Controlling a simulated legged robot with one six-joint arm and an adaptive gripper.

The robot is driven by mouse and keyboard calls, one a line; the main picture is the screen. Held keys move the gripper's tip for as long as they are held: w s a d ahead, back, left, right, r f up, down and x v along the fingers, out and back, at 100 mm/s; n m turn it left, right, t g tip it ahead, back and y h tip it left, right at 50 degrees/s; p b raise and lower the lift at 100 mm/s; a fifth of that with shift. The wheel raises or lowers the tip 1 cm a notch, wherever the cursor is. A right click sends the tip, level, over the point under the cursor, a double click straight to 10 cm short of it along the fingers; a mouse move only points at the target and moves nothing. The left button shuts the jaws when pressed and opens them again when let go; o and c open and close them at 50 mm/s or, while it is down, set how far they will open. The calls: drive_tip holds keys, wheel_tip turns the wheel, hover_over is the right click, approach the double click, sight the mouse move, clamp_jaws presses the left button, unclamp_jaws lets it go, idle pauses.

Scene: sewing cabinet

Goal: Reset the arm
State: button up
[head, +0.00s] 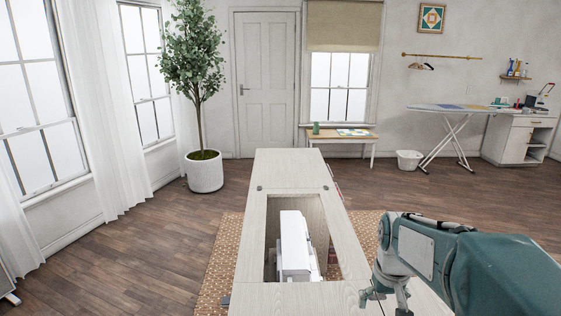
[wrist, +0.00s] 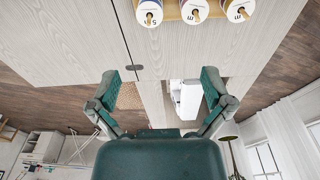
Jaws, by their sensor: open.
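My arm comes in from the lower right in the head view, over the right side of the pale wood sewing cabinet (head: 283,170). My gripper (head: 384,298) hangs near the bottom edge there, partly cut off. In the wrist view my gripper (wrist: 160,80) has its two green fingers spread wide, with nothing between them. The white sewing machine (head: 297,245) sits down in the cabinet's rectangular opening, left of my gripper. It also shows in the wrist view (wrist: 187,98), partly behind the right finger.
Several labelled spools (wrist: 194,8) stand on a wooden holder at the top of the wrist view. A patterned rug (head: 222,262) lies under the cabinet. A potted tree (head: 205,173), a bench (head: 345,137) and an ironing board (head: 450,108) stand farther off. Open floor lies left.

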drive_tip(key=s+a+r+t, duration=0.2)
drive_tip(key=s+a, duration=0.1)
drive_tip(key=s, duration=0.5)
drive_tip(key=s+a+r+t, duration=0.2)
drive_tip(key=s+a+r, duration=0.1)
drive_tip(key=s, duration=0.6)
drive_tip(key=shift+s+a+r, duration=0.15)
drive_tip(key=shift+a+r, duration=0.1)
drive_tip(key=shift+r, duration=0.1)
